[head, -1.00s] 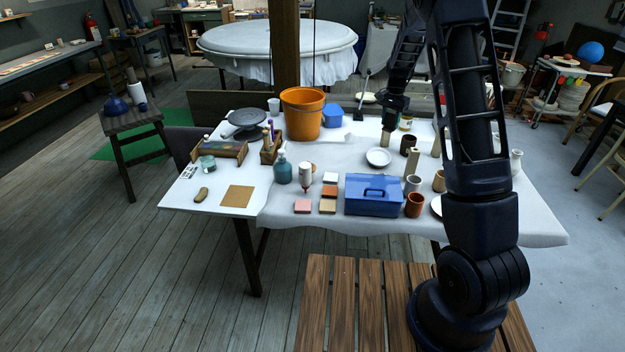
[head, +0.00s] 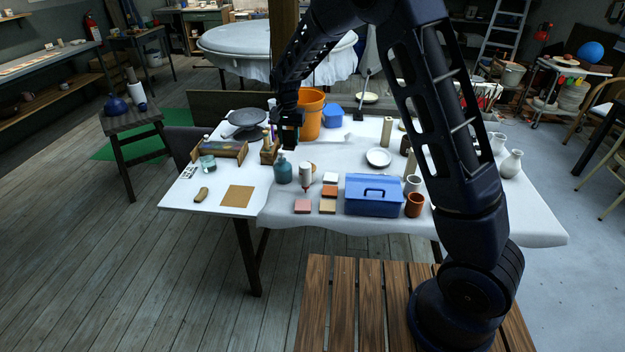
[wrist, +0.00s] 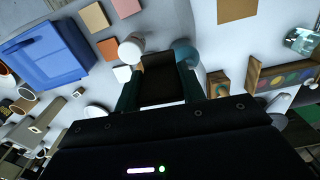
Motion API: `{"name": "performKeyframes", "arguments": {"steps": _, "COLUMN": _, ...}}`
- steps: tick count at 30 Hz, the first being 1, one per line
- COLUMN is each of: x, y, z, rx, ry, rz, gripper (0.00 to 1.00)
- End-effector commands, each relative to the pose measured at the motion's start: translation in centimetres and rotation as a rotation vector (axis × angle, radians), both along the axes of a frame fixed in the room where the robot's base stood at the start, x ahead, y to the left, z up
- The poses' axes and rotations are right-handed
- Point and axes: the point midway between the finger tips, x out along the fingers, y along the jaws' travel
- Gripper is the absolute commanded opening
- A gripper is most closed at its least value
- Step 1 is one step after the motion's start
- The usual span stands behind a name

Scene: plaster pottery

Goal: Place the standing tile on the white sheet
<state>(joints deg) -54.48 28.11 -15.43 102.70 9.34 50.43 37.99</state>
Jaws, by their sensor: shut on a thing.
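My gripper (head: 290,137) is above the table, in front of the orange bucket and behind the teal pump bottle. In the wrist view my gripper (wrist: 160,88) is shut on a dark brown flat piece (wrist: 162,78), which looks like the tile, held between its two green fingers. In the head view the piece is too small and dark to make out. White sheeting (head: 262,215) covers the table; its left part, under a tan square (head: 238,196), looks like a separate piece. It shows in the wrist view (wrist: 208,30) beyond the held piece.
The teal bottle (head: 282,170) and a white squeeze bottle (head: 305,178) stand close below. The orange bucket (head: 311,112), a wooden box (head: 268,156) and a blue toolbox (head: 374,196) are nearby. Several flat tiles (head: 303,206) lie left of the toolbox. Left-front sheeting has free room.

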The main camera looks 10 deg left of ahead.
Motion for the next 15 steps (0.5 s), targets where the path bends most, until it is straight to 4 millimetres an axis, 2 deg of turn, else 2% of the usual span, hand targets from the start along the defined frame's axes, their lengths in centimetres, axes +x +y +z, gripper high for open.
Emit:
{"name": "performKeyframes", "arguments": {"steps": 3, "x": -1.8, "y": 1.8, "z": 0.0, "rx": 0.0, "ry": -0.001, "rz": 0.037, "gripper": 0.17}}
{"name": "performKeyframes", "arguments": {"steps": 8, "x": -2.7, "y": 2.7, "z": -0.5, "rx": -0.001, "ry": 0.0, "rz": 0.055, "gripper": 0.17}}
{"name": "performKeyframes", "arguments": {"steps": 11, "x": -2.8, "y": 2.7, "z": -2.0, "rx": -0.003, "ry": 0.002, "rz": 0.055, "gripper": 0.17}}
{"name": "performKeyframes", "arguments": {"steps": 15, "x": -2.8, "y": 2.7, "z": -5.0, "rx": -0.004, "ry": 0.002, "rz": 0.055, "gripper": 0.17}}
